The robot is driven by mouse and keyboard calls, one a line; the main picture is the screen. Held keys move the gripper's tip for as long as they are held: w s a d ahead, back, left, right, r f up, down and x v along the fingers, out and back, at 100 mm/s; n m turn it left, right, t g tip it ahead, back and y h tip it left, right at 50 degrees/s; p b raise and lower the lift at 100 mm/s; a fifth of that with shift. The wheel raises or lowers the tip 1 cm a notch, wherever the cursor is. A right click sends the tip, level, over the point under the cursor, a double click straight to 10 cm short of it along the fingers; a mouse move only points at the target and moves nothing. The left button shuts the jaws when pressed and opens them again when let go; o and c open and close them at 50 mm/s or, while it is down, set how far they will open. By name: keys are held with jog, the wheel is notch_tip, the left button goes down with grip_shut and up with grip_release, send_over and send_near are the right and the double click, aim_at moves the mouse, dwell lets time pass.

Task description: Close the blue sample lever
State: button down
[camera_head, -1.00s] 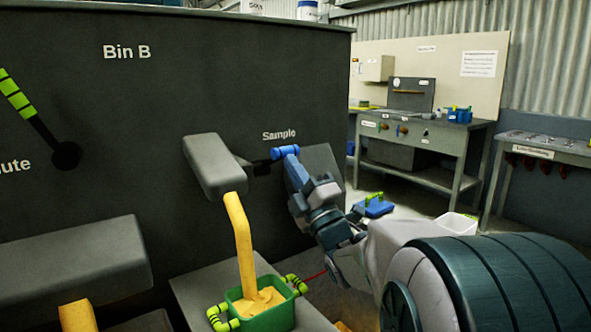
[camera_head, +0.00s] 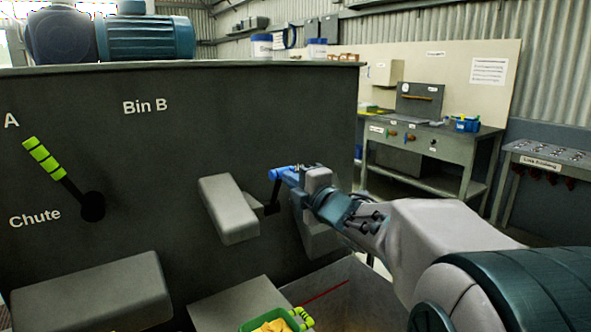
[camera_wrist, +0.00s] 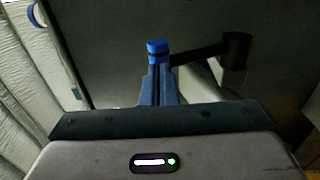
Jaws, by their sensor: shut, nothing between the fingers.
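The blue sample lever (camera_head: 280,173) is on the dark bin wall, right of the grey spout (camera_head: 228,208). Its dark arm points steeply up from the pivot, with the blue handle at the top. My gripper (camera_head: 293,179) is shut, with its fingertips against or very close to the handle, on its right. The wrist view shows the handle end (camera_wrist: 157,46) just past my shut fingertips (camera_wrist: 159,68), with the dark arm running right to its pivot. Contact is hard to judge. No yellow stream falls from the spout. The Sample label is hidden.
A green container (camera_head: 262,325) with yellow material is partly in view below the spout. The chute lever (camera_head: 45,160) with a green-striped handle is at left, above another grey spout (camera_head: 92,290). A workbench (camera_head: 430,150) stands back right.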

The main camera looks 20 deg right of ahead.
jog(key=w+r+g+p, duration=0.1)
jog(key=p, duration=0.4)
jog(key=w+a+r+g+h+p, duration=0.1)
jog(key=w+g+p, duration=0.1)
jog(key=p, duration=0.3)
jog(key=shift+w+r, duration=0.1)
jog(key=shift+r, duration=0.2)
jog(key=shift+a, duration=0.1)
jog(key=shift+r+p, duration=0.1)
jog(key=shift+p, duration=0.2)
jog(key=p, duration=0.2)
send_near(283, 170)
jog(key=v, duration=0.4)
jog(key=shift+r, duration=0.45)
